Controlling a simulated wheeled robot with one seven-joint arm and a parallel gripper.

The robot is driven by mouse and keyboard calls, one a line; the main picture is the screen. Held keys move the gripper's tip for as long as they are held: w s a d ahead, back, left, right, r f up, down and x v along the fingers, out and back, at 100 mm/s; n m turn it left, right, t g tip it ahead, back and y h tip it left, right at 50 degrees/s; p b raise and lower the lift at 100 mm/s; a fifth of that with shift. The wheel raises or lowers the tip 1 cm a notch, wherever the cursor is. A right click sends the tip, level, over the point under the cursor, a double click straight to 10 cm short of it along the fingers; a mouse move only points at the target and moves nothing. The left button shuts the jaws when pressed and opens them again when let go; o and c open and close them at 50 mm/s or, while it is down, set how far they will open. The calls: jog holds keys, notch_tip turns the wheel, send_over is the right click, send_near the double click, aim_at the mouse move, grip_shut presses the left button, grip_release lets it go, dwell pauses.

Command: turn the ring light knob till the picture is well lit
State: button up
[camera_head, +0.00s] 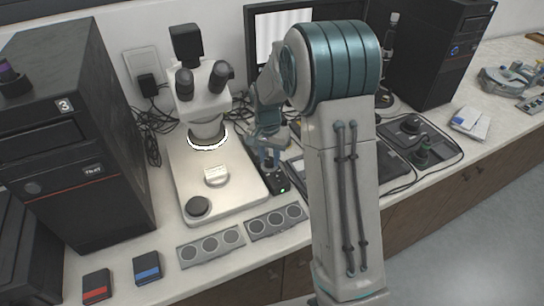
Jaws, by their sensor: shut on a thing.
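The ring light (207,146) glows white around the objective of the stereo microscope (203,88). Its small black control box (280,187), with a lit green lamp, stands just right of the microscope base (214,178). My gripper (270,164) points down onto this box, its fingers closed at the top of it. The ring light knob is hidden by the fingers. The monitor (281,27) behind shows a very bright, nearly white picture with faint vertical bands; my arm covers its right part.
Two grey sample trays (211,246) and red (97,286) and blue boxes (147,268) lie at the front. Black cables (150,125) run behind the microscope.

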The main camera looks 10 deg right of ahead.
aim_at(268, 159)
jog(key=shift+a, duration=0.1)
dwell(0.3)
jog(key=o, duration=1)
notch_tip(268, 159, up, 14)
jog(key=shift+w+a+f+b, duration=0.1)
jog(key=shift+w+a+b, duration=0.05)
jog(key=shift+b, duration=0.15)
dwell(0.6)
